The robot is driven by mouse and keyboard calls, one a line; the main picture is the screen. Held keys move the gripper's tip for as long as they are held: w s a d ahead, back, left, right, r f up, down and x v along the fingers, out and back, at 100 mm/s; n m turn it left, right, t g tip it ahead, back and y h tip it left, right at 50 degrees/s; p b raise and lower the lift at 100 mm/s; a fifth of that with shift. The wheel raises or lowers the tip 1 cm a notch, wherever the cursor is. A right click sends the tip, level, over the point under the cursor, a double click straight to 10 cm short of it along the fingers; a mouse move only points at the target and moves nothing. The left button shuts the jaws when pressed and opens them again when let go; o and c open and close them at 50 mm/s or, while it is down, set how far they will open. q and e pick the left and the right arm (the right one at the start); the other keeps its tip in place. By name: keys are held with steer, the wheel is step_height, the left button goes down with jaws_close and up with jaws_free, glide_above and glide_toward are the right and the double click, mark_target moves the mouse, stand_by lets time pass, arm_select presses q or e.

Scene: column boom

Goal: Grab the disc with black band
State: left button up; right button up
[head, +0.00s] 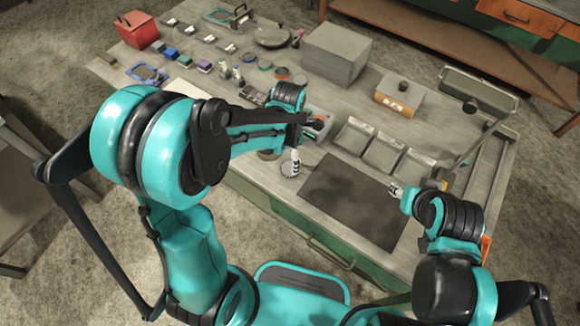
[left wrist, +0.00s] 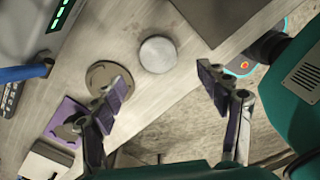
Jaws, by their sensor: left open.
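A round pale grey disc (left wrist: 157,55) lies on the bench in the left wrist view, just beyond and between my open left fingers (left wrist: 166,86); its edge looks darker, but I cannot make out a black band for sure. It also shows in the head view (head: 288,170), partly behind the fingers. A brownish disc (left wrist: 100,74) lies beside it, partly covered by one finger. My left gripper (head: 295,162) is open and empty above the bench's front edge. My right gripper (head: 396,191) hangs over the dark mat; its jaws are too small to judge.
A dark mat (head: 345,205) lies right of the discs, with grey trays (head: 383,153) behind it. A purple square piece (left wrist: 66,118) lies near the brownish disc. Several small coloured rounds, a grey box (head: 337,55) and a red bin (head: 138,30) stand farther back.

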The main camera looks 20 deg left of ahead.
arm_select(q)
steer(key=shift+f, duration=0.65)
steer(key=f, duration=0.1)
steer(key=f+b, duration=0.1)
steer(key=f, duration=0.1)
steer(key=f+b, duration=0.1)
steer(key=f, duration=0.1)
steer(key=shift+w+d, duration=0.15)
steer(key=shift+w, duration=0.1)
steer(key=c, duration=1.6)
steer(key=shift+r, duration=0.1)
